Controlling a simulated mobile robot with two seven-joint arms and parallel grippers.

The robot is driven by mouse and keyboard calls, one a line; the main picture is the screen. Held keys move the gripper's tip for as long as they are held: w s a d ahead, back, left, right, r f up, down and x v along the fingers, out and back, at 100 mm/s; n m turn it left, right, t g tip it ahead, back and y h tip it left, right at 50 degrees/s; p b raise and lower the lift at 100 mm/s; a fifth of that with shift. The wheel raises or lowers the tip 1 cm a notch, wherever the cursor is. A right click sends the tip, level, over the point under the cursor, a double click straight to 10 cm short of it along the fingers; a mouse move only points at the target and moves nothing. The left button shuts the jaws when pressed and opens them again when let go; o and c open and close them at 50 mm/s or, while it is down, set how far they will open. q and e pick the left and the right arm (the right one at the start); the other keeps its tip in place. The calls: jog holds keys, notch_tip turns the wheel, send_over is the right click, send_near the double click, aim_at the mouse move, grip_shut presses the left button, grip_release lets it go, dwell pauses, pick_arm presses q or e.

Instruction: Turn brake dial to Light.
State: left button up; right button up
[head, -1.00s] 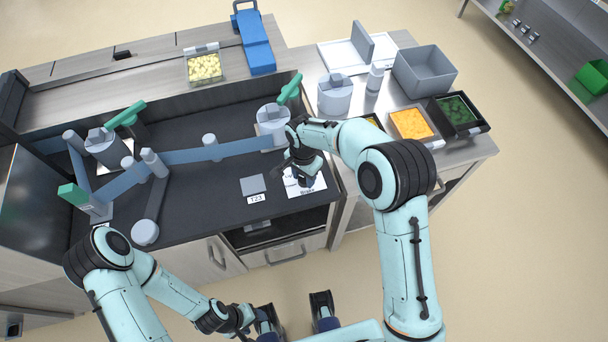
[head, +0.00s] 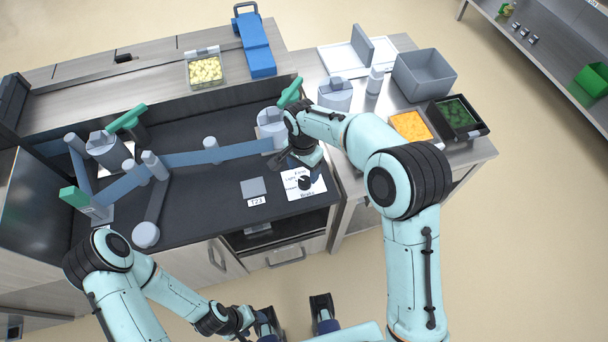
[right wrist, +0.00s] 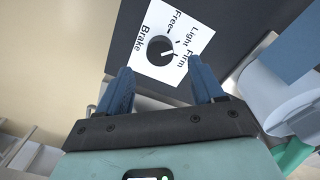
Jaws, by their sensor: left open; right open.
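The brake dial (head: 304,183) is a round black knob on a white label card (head: 291,190) at the front right of the dark machine top. In the right wrist view the dial (right wrist: 158,52) has a white pointer line on the side of the words Light and Firm; I cannot tell which it marks. My right gripper (right wrist: 162,80) is open and empty, its blue fingers apart, short of the dial and not touching it. It also shows in the head view (head: 305,158), just behind the dial. My left gripper (head: 263,322) is low at the front, away from the machine.
A blue film band (head: 215,152) runs across the machine between rollers. A grey cylinder (head: 271,122) stands behind the dial. Trays of orange (head: 410,125) and green (head: 456,112) food stand on the right counter.

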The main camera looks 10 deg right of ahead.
aim_at(303, 180)
pick_arm(q)
jog(key=shift+w+r+p, duration=0.1)
jog(key=shift+r+p, duration=0.25)
jog(key=shift+r, duration=0.05)
pick_arm(e)
notch_tip(303, 180, up, 8)
jog(key=shift+f, duration=0.15)
jog(key=shift+w, duration=0.1)
